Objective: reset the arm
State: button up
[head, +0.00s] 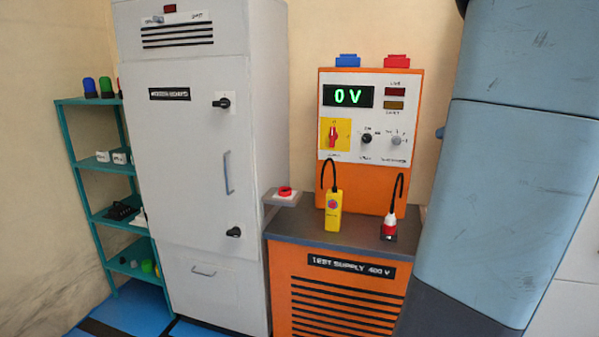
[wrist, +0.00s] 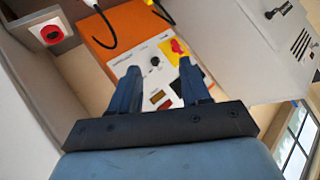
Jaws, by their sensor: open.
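My arm (head: 515,170) fills the right side of the head view as large blue-grey links; my gripper is outside that view. In the wrist view my gripper (wrist: 158,85) shows two dark blue fingers standing apart with nothing between them. Beyond the fingers is the orange test supply panel (wrist: 124,25), seen tilted. In the head view the same test supply panel (head: 412,130) stands upright, its display (head: 348,96) reading 0 V. The gap between the fingers and the panel is hard to judge.
A grey cabinet (head: 190,200) stands left of the supply, with a teal shelf (head: 90,170) beyond it. A yellow tester (head: 333,212) and a red-and-white plug (head: 389,226) are on the dark bench top (head: 300,222). A red button (head: 284,191) sits at its left edge.

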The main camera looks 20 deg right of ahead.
jog(key=a+f+n+g+y, duration=0.1)
jog(key=a+f+g, duration=0.1)
jog(key=a, duration=0.8)
jog(key=a+f+n+g, duration=0.1)
jog(key=a+f+g, duration=0.15)
jog(key=a, duration=0.85)
jog(key=s+a+f+n+g+h, duration=0.1)
jog(key=s+a+f+n+h, duration=0.1)
jog(key=s+a, duration=0.8)
jog(key=shift+s+a+f+h, duration=0.2)
jog(key=shift+a+f+h, duration=0.7)
jog(key=shift+a+f, duration=0.55)
